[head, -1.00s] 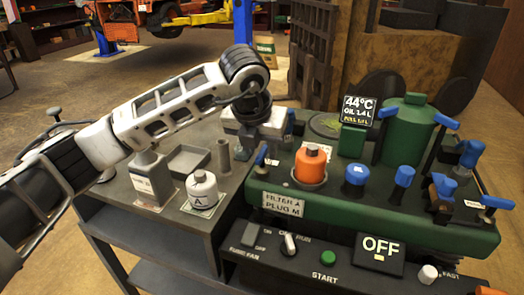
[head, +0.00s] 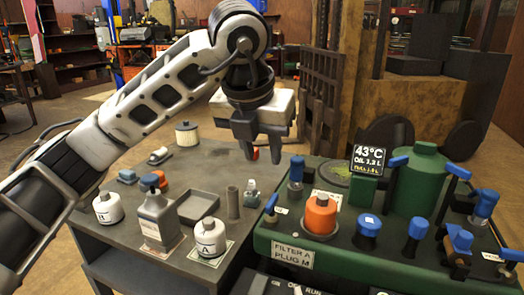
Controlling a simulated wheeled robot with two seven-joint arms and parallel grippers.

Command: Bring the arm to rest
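My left arm comes in from the left, bent high over the grey bench. My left gripper (head: 261,155) points down above the gap between bench and green machine. Its two fingers are apart, so it looks open. A small red patch shows between the fingertips; I cannot tell whether it is behind them or touching. The fingers seem clear of the bench top and the machine. My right gripper is not in view.
The grey bench (head: 130,221) bears white bottles (head: 210,237), a grey jug (head: 157,218) and an empty tray (head: 198,206). The green machine (head: 330,245) carries an orange filter (head: 320,214), blue-topped valves (head: 367,228), a green tank (head: 418,180) and a display (head: 369,160) reading 43°C.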

